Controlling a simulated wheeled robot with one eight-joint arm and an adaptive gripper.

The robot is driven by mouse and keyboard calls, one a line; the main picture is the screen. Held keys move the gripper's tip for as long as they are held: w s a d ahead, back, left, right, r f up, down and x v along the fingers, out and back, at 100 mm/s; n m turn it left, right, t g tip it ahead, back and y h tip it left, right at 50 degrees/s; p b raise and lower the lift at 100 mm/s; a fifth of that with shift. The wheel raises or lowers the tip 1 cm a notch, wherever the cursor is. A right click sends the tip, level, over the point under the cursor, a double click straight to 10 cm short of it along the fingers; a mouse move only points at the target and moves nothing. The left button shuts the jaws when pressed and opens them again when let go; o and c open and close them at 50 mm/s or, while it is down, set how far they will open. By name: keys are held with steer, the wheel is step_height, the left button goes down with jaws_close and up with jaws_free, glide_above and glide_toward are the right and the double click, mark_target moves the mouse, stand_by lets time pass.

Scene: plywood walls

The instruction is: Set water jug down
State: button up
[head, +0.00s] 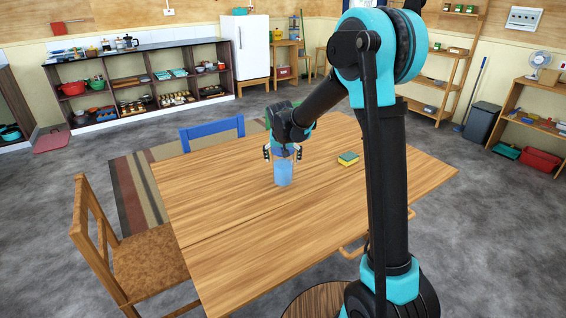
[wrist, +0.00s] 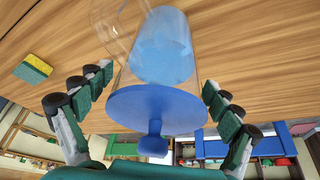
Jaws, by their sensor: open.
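The water jug (head: 283,174) is clear with blue water inside and stands upright on the wooden table (head: 225,215). In the wrist view its round blue lid (wrist: 157,108) with a knob faces the camera, and a clear handle (wrist: 103,22) shows at its upper left. My gripper (head: 283,153) is above the jug, with its fingers spread on either side of the jug's upper part. In the wrist view my gripper (wrist: 157,82) is open, with its finger pads beside the lid. I cannot tell whether either pad touches the jug.
A yellow and green sponge (head: 348,158) lies on the table to the right of the jug. A wooden chair (head: 128,245) is at the left and a blue chair (head: 212,132) at the far edge. The near tabletop is clear.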

steer(key=v, duration=1)
steer(key=shift+d, duration=0.15)
steer(key=s+d+f, duration=0.3)
steer(key=s+d, duration=0.4)
steer(key=s+d+f, duration=0.2)
steer(key=s+d, duration=0.5)
steer(key=s+d+f, duration=0.3)
steer(key=s+f, duration=0.1)
steer(key=s, duration=0.4)
steer(key=s+d+f, duration=0.4)
steer(key=s, duration=0.4)
